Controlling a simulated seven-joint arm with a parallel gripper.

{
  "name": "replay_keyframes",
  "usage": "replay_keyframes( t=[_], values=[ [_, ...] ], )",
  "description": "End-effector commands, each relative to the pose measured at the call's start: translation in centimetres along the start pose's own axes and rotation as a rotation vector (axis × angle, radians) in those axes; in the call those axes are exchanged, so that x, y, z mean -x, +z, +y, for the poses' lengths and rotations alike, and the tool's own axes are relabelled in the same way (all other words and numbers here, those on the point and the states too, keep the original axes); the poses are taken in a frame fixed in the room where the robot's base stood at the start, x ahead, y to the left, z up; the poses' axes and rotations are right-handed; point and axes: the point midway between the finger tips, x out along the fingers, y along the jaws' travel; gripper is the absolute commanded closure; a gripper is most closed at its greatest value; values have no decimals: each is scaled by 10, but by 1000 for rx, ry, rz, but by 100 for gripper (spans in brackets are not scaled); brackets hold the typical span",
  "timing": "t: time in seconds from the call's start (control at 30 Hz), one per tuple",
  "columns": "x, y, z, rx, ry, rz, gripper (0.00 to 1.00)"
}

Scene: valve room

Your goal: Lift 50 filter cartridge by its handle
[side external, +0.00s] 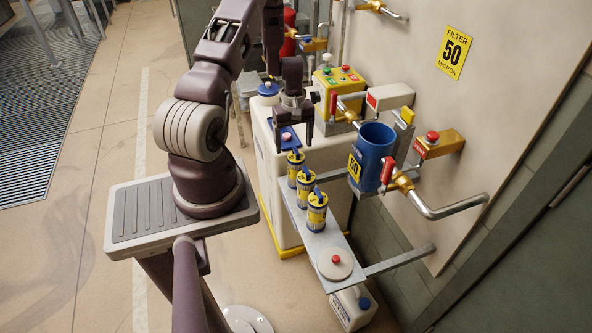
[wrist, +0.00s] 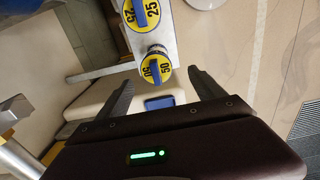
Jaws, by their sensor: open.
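The 50 filter cartridge (wrist: 157,70) has a yellow top marked 50 and a blue bar handle. It stands at the shelf's end, just ahead of my fingertips in the wrist view. In the side view it appears to be the farthest cartridge (side external: 295,163) in a row of three, its label too small to read. My gripper (side external: 293,143) is open and empty, fingers pointing down near that cartridge's top. In the wrist view the fingers of my gripper (wrist: 161,77) spread to either side of the cartridge's near edge, without visible contact. A 25 cartridge (wrist: 141,13) stands beyond it.
The shelf (side external: 322,243) also carries a pale disc with a red button (side external: 335,266). A blue housing marked 50 (side external: 372,155) and pipes (side external: 440,208) are close on the right. A white tank (side external: 268,165) stands beside the shelf. Open floor lies left.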

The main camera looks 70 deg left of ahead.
Motion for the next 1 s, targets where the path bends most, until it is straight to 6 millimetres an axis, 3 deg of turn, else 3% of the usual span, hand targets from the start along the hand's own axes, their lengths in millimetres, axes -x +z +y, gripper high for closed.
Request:
replay_keyframes(
  t=[0.4, 0.63, 1.0],
  values=[
    [-65, 5, 5, -1, 0, 1, 22],
    [-67, 4, 6, -2, 1, 3, 22],
    [-67, 4, 6, -2, 1, 3, 93]
  ],
)
